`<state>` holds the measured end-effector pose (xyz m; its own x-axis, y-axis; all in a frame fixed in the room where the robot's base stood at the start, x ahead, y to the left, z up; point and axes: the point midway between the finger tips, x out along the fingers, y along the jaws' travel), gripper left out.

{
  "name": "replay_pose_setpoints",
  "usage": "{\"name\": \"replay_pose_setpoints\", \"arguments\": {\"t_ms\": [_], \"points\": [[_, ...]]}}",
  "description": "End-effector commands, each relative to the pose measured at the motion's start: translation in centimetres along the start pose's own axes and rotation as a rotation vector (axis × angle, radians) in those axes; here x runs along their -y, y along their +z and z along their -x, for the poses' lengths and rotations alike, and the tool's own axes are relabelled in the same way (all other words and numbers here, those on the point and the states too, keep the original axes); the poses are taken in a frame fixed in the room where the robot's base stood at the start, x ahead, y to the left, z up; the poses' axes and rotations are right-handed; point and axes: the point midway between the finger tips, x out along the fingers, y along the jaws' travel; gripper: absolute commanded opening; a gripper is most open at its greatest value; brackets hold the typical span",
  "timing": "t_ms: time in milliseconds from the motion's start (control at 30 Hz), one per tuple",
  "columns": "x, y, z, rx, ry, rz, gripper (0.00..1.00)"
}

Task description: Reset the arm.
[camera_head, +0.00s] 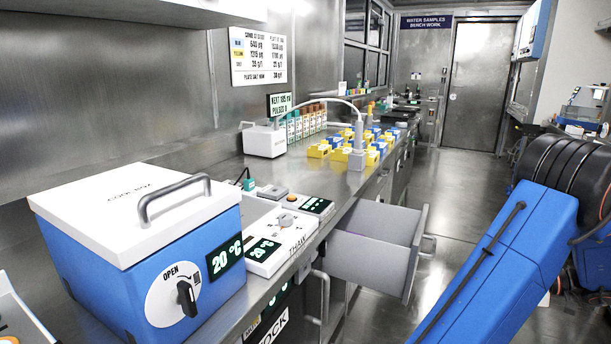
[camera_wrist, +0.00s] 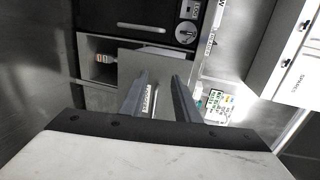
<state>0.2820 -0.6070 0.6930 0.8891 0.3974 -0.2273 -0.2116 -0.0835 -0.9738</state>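My gripper (camera_wrist: 162,80) shows in the wrist view with its two grey fingers apart and nothing seen held between them. Behind the fingers is a grey panel, with a small lettered label partly showing between them. In the head view my blue arm stands at the right, beside the bench, with a dark cable along it. The gripper itself cannot be made out in the head view.
A grey drawer (camera_head: 370,255) stands pulled out from the bench into the aisle, left of my arm. A blue box with a white lid (camera_head: 150,240) sits on the bench. Yellow and blue blocks (camera_head: 335,147) stand farther back. The aisle floor (camera_head: 450,180) beyond is clear.

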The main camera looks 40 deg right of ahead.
Motion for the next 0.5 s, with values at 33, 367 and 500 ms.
{"name": "replay_pose_setpoints", "arguments": {"t_ms": [33,367,500], "points": [[0.3,0.0,-0.5,0.009,0.008,0.001,0.29],[2.4,0.0,-5.1,0.095,0.081,-0.011,0.29],[3.8,0.3,-8.0,0.148,0.133,-0.013,0.29]]}}
